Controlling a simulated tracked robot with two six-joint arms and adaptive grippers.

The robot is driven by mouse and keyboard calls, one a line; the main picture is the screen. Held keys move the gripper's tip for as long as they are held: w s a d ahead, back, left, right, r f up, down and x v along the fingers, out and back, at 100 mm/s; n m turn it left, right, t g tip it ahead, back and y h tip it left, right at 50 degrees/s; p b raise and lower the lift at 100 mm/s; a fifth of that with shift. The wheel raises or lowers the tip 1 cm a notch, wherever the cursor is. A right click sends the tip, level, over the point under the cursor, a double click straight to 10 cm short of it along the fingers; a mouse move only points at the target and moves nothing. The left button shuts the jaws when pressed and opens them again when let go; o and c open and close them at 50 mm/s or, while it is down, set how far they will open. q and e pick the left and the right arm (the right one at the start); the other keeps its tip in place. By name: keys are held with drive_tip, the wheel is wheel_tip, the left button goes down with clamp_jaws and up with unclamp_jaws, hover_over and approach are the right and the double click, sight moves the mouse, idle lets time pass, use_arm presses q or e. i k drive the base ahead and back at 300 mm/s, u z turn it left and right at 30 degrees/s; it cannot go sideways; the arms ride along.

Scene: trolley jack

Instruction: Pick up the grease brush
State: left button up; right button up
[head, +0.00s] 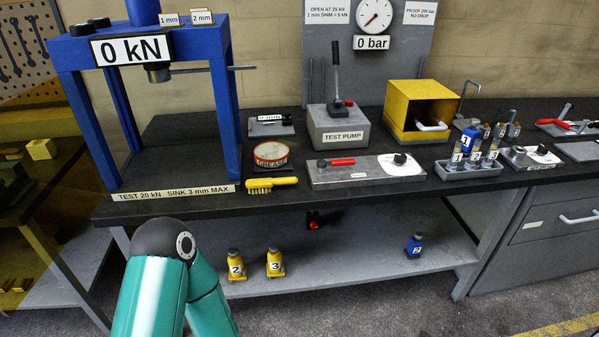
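The grease brush (271,184) lies on the dark bench top near its front edge. It has a yellow handle pointing right and a bristled head at its left end. It lies just in front of the round tin labelled GREASE (270,155) and right of the blue press. A teal arm link of mine rises at the lower left, in front of the bench. Neither of my grippers shows in the head view, and nothing is seen touching the brush.
The blue press (226,110) stands left of the brush. A grey plate with a red-handled tool (336,162) lies right of it. The test pump (338,128) and yellow box (398,105) stand behind. Yellow bottles (275,262) stand on the lower shelf (350,262).

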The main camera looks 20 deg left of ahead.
sight(261, 185)
drive_tip(key=z, duration=0.1)
drive_tip(key=i, duration=1)
drive_tip(key=u, duration=0.4)
